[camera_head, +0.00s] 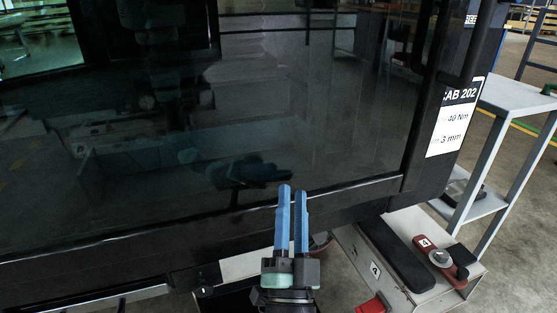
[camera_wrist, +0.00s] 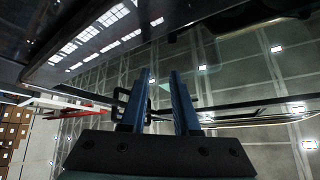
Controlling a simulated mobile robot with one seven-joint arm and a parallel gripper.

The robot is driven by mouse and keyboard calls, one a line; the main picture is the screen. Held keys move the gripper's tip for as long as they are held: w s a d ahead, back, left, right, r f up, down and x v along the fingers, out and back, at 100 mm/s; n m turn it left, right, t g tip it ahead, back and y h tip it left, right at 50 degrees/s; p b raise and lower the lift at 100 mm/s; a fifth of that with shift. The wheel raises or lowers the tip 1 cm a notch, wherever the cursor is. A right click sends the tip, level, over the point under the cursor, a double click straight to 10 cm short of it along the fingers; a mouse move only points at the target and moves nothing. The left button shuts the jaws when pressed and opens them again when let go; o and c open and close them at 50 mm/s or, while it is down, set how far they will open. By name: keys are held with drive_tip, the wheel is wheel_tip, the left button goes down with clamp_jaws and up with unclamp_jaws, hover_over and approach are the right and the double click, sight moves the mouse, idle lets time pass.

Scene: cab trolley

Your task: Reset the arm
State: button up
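My gripper (camera_head: 292,220) points up and away, in front of the lower edge of the large dark glass panel (camera_head: 240,110). Its two blue fingers stand apart with a narrow gap and nothing shows between them. In the wrist view the gripper (camera_wrist: 162,85) also shows both blue fingers parted and empty. The dark glossy glass or frame fills much of that view behind them. Whether the fingertips touch the panel cannot be told.
A label reading CAB 202 (camera_head: 455,118) is on the panel's right frame. A light box (camera_head: 415,290) with a red-handled tool (camera_head: 440,260) stands at lower right. A grey trolley (camera_head: 515,97) stands farther right. Bare floor shows between box and trolley.

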drive_tip(key=r, duration=0.4)
drive_tip(key=r+n+p, duration=0.1)
drive_tip(key=r, duration=0.3)
drive_tip(key=a+r+n+t, duration=0.1)
drive_tip(key=r, duration=0.4)
drive_tip(key=shift+s, duration=0.1)
drive_tip(key=s+a+r+n+t+y+p, duration=0.1)
drive_tip(key=s+r+n+p, duration=0.1)
drive_tip(key=s+r, duration=0.5)
drive_tip(key=s+r+n+p, duration=0.2)
drive_tip(key=s+r+n, duration=0.1)
drive_tip(key=r, duration=0.9)
drive_tip(key=s+a+r+n+t+y+p, duration=0.1)
drive_tip(key=s+r+n, duration=0.1)
drive_tip(key=s+r, duration=0.5)
drive_tip(key=w+r+p, duration=0.1)
drive_tip(key=r+p, duration=1.7)
drive_tip(key=r, duration=0.1)
drive_tip(key=w+r+p, duration=0.2)
drive_tip(key=r+p, duration=1.7)
drive_tip(key=shift+w+r, duration=0.25)
drive_tip(key=shift+r, duration=0.1)
drive_tip(key=o, duration=0.3)
drive_tip(key=shift+f, duration=0.1)
drive_tip(key=shift+a, duration=0.15)
